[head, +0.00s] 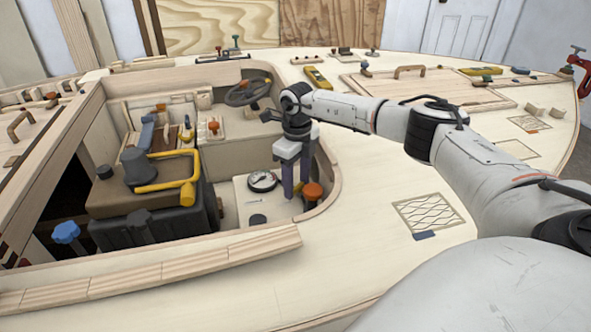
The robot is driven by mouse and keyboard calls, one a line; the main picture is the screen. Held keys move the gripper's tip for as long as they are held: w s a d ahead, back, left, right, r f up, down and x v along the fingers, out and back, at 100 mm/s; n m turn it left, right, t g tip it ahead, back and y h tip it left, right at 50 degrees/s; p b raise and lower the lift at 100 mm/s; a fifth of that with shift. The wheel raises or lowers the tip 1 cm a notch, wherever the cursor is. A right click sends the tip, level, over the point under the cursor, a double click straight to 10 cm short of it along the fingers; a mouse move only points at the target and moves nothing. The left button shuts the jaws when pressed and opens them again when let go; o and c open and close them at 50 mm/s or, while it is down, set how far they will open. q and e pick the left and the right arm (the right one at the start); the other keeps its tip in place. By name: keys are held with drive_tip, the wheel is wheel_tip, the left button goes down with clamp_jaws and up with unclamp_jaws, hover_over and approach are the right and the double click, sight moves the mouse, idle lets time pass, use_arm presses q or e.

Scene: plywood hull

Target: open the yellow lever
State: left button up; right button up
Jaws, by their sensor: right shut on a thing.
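A thick yellow bent lever (167,186) sits on a dark grey block with a brown top, left of the middle of the cockpit opening. An orange knob (312,191) is close beside the fingertips. My left gripper is out of view.
A round gauge (262,181) lies left of my right gripper. A steering wheel (248,92) is behind it. The raised cockpit rim (331,172) runs close on the right. A blue knob (66,232) stands at the lower left. The deck to the right has clear stretches.

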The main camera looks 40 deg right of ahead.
drive_tip(key=n, duration=0.3)
drive_tip(key=shift+s+p, duration=0.3)
drive_tip(key=shift+p, duration=0.1)
drive_tip(key=n, duration=0.3)
drive_tip(key=shift+s+d, duration=0.2)
drive_tip(key=shift+d, duration=0.05)
drive_tip(key=n, duration=0.3)
drive_tip(key=shift+s+d+n, duration=0.15)
drive_tip(key=shift+d+n, duration=0.05)
drive_tip(key=shift+n, duration=0.5)
